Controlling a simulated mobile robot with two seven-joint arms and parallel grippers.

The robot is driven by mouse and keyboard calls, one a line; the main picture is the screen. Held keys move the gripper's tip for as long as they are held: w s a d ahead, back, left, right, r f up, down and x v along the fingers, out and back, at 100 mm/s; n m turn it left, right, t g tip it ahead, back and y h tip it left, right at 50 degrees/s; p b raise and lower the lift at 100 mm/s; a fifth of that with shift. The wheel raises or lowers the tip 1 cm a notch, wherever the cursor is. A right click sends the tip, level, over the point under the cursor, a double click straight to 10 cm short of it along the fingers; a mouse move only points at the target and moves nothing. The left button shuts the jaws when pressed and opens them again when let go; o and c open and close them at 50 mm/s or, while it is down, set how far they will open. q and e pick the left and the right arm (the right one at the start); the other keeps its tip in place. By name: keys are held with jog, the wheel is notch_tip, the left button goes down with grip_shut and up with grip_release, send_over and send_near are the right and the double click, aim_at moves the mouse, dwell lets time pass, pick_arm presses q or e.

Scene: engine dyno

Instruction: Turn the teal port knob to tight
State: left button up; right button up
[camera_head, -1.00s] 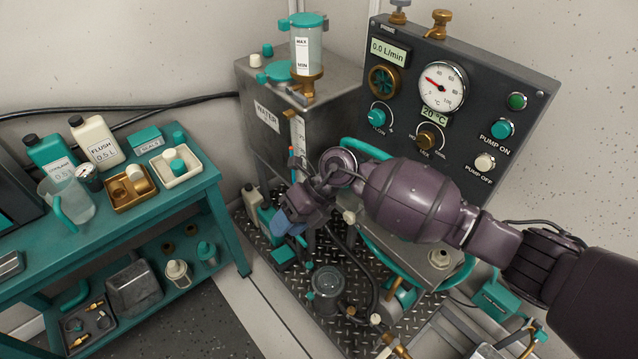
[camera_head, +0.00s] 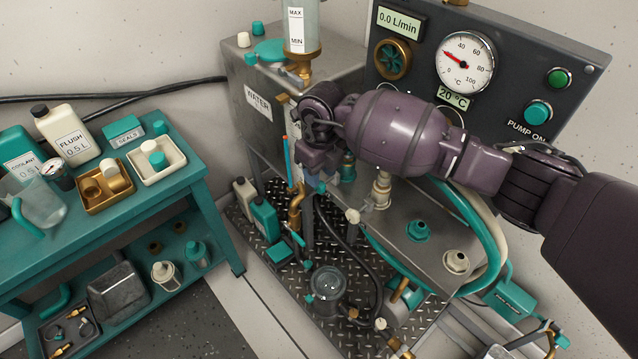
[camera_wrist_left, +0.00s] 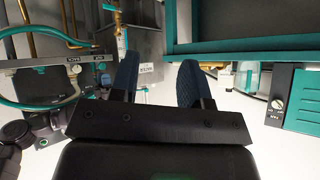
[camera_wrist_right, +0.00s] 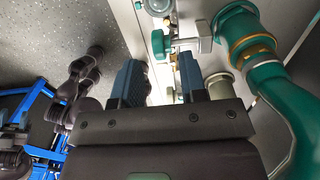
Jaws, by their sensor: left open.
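In the right wrist view a small teal knob (camera_wrist_right: 158,45) stands just beyond my right gripper (camera_wrist_right: 160,72), beside a light metal fitting. I take it for the port knob, but cannot read any mark on it. The fingers are apart with a narrow gap, and nothing is clearly held. In the head view my right gripper (camera_head: 314,182) points down at the front of the grey unit and hides what lies behind it; a teal fitting (camera_head: 347,170) shows just right of it. My left gripper (camera_wrist_left: 158,72) is open and empty in its wrist view, and outside the head view.
A thick teal pipe (camera_wrist_right: 275,95) runs close to the right of my right gripper. Teal (camera_head: 418,230) and cream (camera_head: 456,262) ports sit on the grey box top. The black control panel (camera_head: 520,60) stands behind my right arm. A teal bench (camera_head: 205,190) stands left.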

notch_tip(320, 180, down, 4)
jog(key=shift+f+b, duration=0.25)
jog(key=shift+b, duration=0.35)
pick_arm(q)
jog(key=shift+w+t, duration=0.3)
jog(key=shift+t, duration=0.1)
jog(key=shift+r, duration=0.1)
pick_arm(e)
jog(key=shift+r, duration=0.15)
jog(key=shift+a, duration=0.1)
grip_shut()
jog(key=shift+s, duration=0.1)
